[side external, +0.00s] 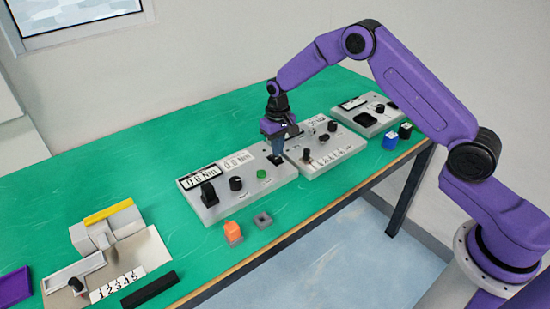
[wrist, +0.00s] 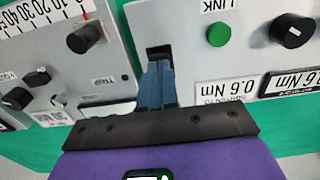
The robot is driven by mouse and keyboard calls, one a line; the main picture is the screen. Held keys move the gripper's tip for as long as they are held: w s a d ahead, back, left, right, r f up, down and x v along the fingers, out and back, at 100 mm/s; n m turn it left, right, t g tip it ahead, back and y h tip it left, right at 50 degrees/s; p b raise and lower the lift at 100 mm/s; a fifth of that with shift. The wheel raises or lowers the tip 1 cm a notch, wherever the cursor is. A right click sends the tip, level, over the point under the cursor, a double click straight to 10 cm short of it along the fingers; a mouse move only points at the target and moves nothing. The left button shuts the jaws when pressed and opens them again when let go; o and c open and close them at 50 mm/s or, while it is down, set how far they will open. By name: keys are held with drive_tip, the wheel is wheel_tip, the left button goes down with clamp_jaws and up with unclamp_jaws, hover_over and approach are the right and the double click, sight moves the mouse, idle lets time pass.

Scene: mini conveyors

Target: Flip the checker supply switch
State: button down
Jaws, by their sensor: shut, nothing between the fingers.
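The checker is a light grey panel box (side external: 250,190) with 0.6 Nm readouts, and it sits on the green table. In the wrist view its panel (wrist: 180,20) carries a small black switch (wrist: 158,51) near the edge, partly hidden by my fingers. I cannot tell which way the switch is set. My gripper (side external: 277,157) points down at that end of the panel. In the wrist view my gripper (wrist: 155,75) is shut and empty, with its blue-grey fingertips at the switch. I cannot tell whether they touch it.
The checker panel also has a green LINK button (wrist: 219,34) and a black knob (wrist: 292,31). A second grey panel (side external: 328,150) stands close beside it, and a third (side external: 366,115) farther right. An orange block (side external: 233,228) stands in front. The table behind the boxes is clear.

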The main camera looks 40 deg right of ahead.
sight(278, 159)
drive_tip(key=shift+f, duration=1)
idle(1.1)
drive_tip(key=shift+r, duration=3.5)
drive_tip(key=s+a+r+n, duration=0.3)
drive_tip(key=s+a+r, duration=0.15)
drive_tip(key=s, duration=0.45)
drive_tip(key=s+a+r+n, duration=0.3)
drive_tip(key=s+r, duration=0.3)
drive_tip(key=s, duration=0.3)
drive_tip(key=s+d+r+n, duration=0.1)
drive_tip(key=s+d+n, duration=0.2)
drive_tip(key=s, duration=0.9)
drive_tip(key=s+d+r+n, duration=0.1)
drive_tip(key=s+d+n, duration=0.2)
drive_tip(key=s, duration=0.9)
drive_tip(key=d, duration=0.2)
drive_tip(key=shift+s+d+r+n, duration=0.15)
drive_tip(key=shift+s+d+n, duration=0.1)
drive_tip(key=shift+d+n, duration=0.1)
